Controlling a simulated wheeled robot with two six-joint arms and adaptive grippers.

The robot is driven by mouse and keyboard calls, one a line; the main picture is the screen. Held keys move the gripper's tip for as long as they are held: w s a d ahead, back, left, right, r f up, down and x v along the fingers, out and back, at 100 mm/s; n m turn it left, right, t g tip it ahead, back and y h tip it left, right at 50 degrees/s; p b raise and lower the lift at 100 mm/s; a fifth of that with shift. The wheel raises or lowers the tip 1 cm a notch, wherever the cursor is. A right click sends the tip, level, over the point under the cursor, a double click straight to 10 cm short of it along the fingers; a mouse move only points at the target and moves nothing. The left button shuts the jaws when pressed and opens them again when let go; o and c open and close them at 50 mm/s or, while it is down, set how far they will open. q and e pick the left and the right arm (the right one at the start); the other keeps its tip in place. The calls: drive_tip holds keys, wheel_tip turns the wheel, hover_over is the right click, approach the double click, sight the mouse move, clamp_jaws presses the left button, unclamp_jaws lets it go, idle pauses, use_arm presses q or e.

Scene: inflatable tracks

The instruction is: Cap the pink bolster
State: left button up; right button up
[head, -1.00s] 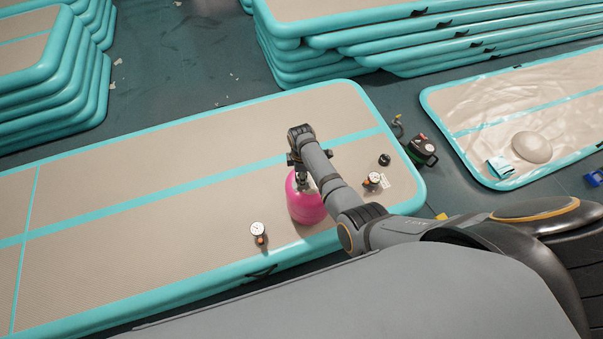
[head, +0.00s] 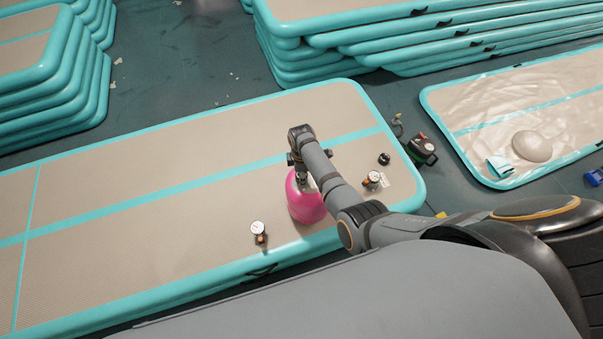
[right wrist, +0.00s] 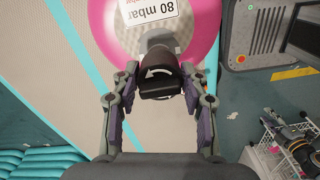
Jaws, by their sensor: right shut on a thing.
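The pink bolster (head: 305,205) stands on the beige and teal mat (head: 150,190) near its front edge. It also shows at the top of the right wrist view (right wrist: 104,30), with an "80 mbar" label. My right gripper (right wrist: 161,80) is shut on a dark valve cap (right wrist: 160,88) with a white curved arrow. The cap sits in line with the grey valve seat at the bolster's end; whether it is fully seated I cannot tell. In the head view my right gripper (head: 302,163) is just above the bolster, and my arm hides the cap. My left gripper is out of view.
A dial gauge (head: 257,230) lies left of the bolster and another (head: 372,180) right of it. A small black round piece (head: 384,159) is behind that. A black and green pump (head: 422,150) stands beyond the mat's right end. The mat's left is clear.

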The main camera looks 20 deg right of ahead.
idle(0.4)
drive_tip(key=shift+p, duration=0.45)
idle(0.4)
drive_tip(key=shift+f+b, duration=1.6)
drive_tip(key=shift+f, duration=0.5)
drive_tip(key=shift+r+n+p, duration=0.2)
drive_tip(key=shift+n+p, duration=0.2)
drive_tip(key=shift+n, duration=0.3)
drive_tip(key=n, duration=0.3)
drive_tip(key=shift+p, duration=0.35)
drive_tip(key=shift+f+n, duration=0.15)
drive_tip(key=shift+n, duration=0.25)
